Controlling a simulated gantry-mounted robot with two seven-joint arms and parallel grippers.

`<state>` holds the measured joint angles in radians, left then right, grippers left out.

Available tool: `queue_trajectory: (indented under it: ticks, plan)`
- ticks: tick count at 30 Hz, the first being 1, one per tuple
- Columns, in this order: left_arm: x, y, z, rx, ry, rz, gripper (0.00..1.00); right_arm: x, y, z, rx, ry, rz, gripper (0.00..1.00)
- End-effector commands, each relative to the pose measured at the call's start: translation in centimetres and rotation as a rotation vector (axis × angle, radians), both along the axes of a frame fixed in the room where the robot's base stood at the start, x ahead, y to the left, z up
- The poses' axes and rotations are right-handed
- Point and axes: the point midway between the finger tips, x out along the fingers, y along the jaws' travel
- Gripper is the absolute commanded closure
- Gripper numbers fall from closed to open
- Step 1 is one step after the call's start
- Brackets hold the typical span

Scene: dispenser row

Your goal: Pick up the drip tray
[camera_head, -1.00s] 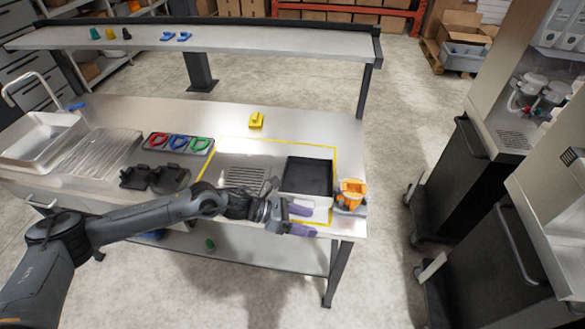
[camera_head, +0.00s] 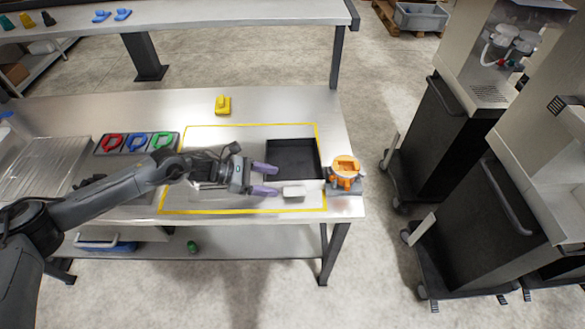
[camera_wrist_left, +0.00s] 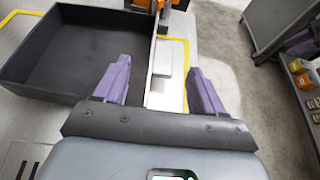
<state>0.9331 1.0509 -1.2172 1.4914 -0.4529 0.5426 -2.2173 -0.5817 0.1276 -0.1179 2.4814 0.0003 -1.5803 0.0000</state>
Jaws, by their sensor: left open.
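The black, open, shallow tray (camera_head: 293,158) I take for the drip tray lies on the steel table inside the yellow outline. It fills the upper left of the left wrist view (camera_wrist_left: 75,55) and looks empty. A small pale block (camera_head: 294,192) sits at its near edge; I cannot tell whether it is part of the tray. My left gripper (camera_head: 264,179) is open, with purple fingers beside the tray's left and near sides. In the left wrist view the fingers (camera_wrist_left: 155,88) stand apart around the pale block, apparently above it. My right gripper is not in view.
An orange device (camera_head: 345,171) stands close right of the tray at the table edge. A yellow object (camera_head: 223,105) lies further back. A holder with red, blue and green rings (camera_head: 137,142) is at the left. Outlined tabletop behind my gripper is mostly clear.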

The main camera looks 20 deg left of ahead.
Motion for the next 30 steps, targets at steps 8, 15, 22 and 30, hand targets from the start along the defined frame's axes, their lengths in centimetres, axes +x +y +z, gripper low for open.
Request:
queue_trajectory:
  ticks: [8,15,22,30]
  plan:
    - [0.8,-3.1,-1.6,-0.001,0.002,-0.001,0.30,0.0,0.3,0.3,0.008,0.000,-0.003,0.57]
    - [1.4,-4.1,-2.2,0.000,0.000,-0.001,0.30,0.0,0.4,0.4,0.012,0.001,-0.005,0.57]
    - [1.4,-4.1,-2.2,-0.001,0.001,-0.001,0.36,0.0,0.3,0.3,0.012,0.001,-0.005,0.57]
    - [1.4,-4.1,-2.2,-0.001,0.001,-0.001,0.77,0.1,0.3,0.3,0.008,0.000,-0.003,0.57]
